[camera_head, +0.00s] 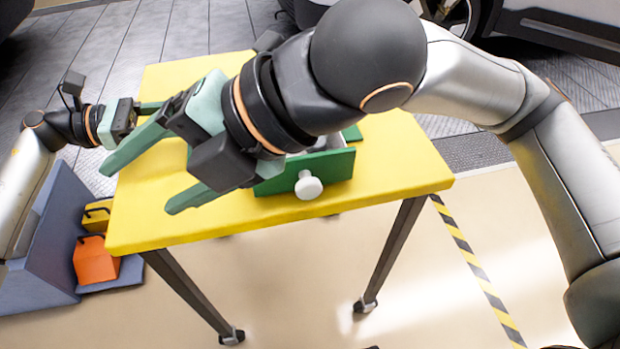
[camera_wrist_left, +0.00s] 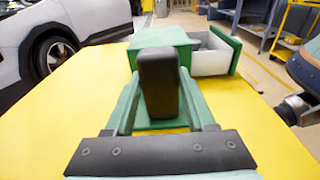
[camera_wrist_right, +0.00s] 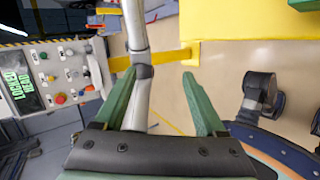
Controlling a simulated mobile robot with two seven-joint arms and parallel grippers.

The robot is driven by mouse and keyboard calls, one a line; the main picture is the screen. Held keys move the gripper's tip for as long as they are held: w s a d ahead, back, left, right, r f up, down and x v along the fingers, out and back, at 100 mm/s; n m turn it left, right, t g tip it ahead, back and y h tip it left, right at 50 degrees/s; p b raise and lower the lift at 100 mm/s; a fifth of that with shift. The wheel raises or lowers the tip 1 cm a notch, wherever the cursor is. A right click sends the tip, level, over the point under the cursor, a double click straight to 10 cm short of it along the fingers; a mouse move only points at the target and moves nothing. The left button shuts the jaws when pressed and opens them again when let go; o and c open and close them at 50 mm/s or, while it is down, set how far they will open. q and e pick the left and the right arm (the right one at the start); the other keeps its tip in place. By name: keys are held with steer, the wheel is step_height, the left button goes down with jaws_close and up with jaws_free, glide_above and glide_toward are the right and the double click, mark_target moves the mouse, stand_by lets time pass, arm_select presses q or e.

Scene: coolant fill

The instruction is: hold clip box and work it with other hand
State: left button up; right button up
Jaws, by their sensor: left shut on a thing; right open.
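The green clip box (camera_head: 352,133) is on the yellow table, largely hidden in the head view behind my right arm. Its drawer (camera_head: 335,170) has a green front with a white knob (camera_head: 308,186) facing the near edge. In the left wrist view the box (camera_wrist_left: 160,48) shows its drawer pulled out, with a pale inside (camera_wrist_left: 210,62). My left gripper (camera_wrist_left: 160,100) is shut on the box's dark upright handle (camera_wrist_left: 158,72). My right gripper (camera_head: 144,186) is open and empty, left of the box, above the table's left part; its wrist view shows nothing between the fingers.
The yellow table (camera_head: 400,160) is bare right of the box. The right wrist view shows a button panel (camera_wrist_right: 60,75). Cars stand behind.

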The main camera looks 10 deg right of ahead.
steer(key=d+f+n+t+h, duration=0.1)
steer(key=d+n+h, duration=0.1)
steer(key=d+h, duration=0.45)
steer(key=n+t+h, duration=0.1)
steer(key=h, duration=0.3)
glide_toward(311, 184)
steer(key=x, duration=0.9)
steer(key=shift+w+a+f, duration=0.1)
steer(key=shift+w+f, duration=0.05)
steer(key=shift+f, duration=0.2)
jaws_close()
stand_by(0.5)
